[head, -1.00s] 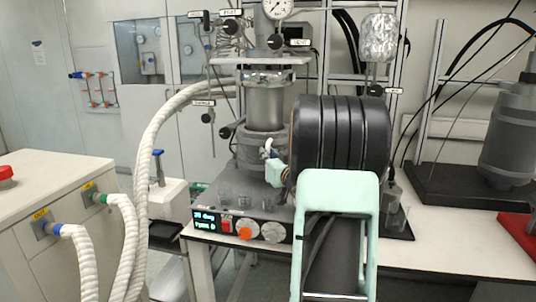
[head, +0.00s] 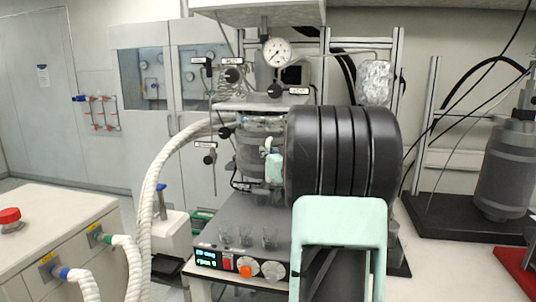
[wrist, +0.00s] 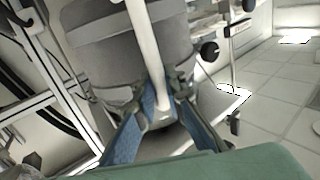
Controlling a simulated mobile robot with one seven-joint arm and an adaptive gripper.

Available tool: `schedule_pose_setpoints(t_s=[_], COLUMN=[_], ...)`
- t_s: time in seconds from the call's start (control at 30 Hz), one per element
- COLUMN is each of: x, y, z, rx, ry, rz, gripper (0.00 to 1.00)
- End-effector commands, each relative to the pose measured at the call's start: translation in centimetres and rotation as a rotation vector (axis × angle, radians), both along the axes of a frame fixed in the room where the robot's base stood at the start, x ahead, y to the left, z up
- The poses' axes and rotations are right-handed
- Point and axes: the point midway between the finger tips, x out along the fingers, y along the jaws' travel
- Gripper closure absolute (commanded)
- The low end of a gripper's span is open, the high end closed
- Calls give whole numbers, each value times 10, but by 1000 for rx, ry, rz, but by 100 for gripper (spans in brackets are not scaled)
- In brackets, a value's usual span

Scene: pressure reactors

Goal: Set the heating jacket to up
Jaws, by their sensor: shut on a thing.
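The heating jacket (head: 250,158) is a grey cylinder around the reactor vessel. It sits high, close under the reactor's top plate, with a gap between it and the base unit below. In the wrist view the grey jacket (wrist: 105,50) fills the upper left, with a pale bar-like handle (wrist: 147,50) running down its front. My gripper (wrist: 162,112) has its blue fingers closed around the lower end of this handle. In the head view, my black arm hides most of the gripper; only a pale green part shows beside the jacket.
The base unit (head: 232,232) below carries small glasses, a display and knobs. A pressure gauge (head: 277,52) and labelled valves sit above the jacket. A thick white hose (head: 150,200) curves at the left. Another reactor (head: 508,170) stands far right.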

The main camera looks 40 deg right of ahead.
Motion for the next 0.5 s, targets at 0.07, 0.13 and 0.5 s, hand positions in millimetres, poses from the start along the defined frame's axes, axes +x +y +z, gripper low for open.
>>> schedule_pose_setpoints(t_s=[0.07,0.13,0.5], x=[0,0,0], y=[0,0,-1], z=[10,10,8], rx=[-8,-8,-7], ry=[-16,-17,-14], rz=[1,1,0], gripper=[100,100,72])
